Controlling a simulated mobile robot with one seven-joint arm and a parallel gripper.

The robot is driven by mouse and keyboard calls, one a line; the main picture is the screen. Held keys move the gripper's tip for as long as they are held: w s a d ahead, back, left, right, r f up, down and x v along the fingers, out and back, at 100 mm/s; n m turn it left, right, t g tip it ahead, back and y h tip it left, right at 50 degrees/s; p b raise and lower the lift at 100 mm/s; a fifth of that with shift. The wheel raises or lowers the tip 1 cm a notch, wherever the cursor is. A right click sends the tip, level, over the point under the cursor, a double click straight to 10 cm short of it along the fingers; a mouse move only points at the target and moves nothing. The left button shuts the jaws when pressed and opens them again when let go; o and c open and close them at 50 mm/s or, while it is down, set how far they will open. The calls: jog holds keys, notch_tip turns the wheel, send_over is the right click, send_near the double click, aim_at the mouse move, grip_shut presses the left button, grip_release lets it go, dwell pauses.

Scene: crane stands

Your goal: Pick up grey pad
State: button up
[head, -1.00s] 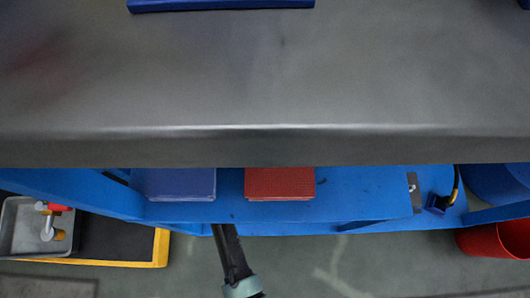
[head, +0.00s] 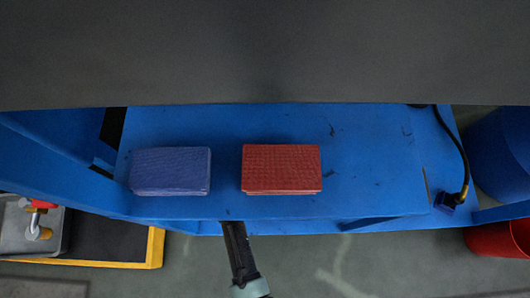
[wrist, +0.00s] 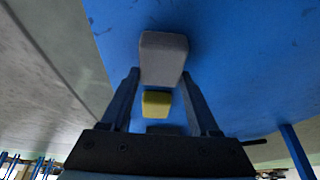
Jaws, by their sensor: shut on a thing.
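The grey pad (wrist: 164,58) is a block with rounded corners in the wrist view, against a blue surface. My gripper (wrist: 160,80) has one finger on each side of its near end and is shut on it. I cannot tell whether the pad is lifted off the surface. In the head view part of my arm reaches to the front edge of the blue shelf, and the gripper and grey pad are hidden there.
A yellow pad (wrist: 157,104) and a darker block (wrist: 165,130) show between my fingers. A purple pad (head: 171,170) and a red pad (head: 281,168) lie on the blue shelf (head: 380,160). A red bucket (head: 500,240) stands at right, a grey tray (head: 15,240) at left.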

jog(key=c, duration=0.6)
jog(key=shift+o, duration=0.2)
jog(key=shift+r, duration=0.1)
notch_tip(320, 180, up, 2)
jog(key=p, duration=0.2)
jog(key=shift+r+p, duration=0.2)
jog(key=shift+p, duration=0.2)
jog(key=shift+s+r+p, duration=0.3)
jog(key=shift+r+p, duration=0.5)
jog(key=shift+p, duration=0.15)
jog(key=s+p, duration=0.8)
jog(key=s, duration=0.9)
jog(key=shift+s+f, duration=0.2)
jog(key=shift+f, duration=0.15)
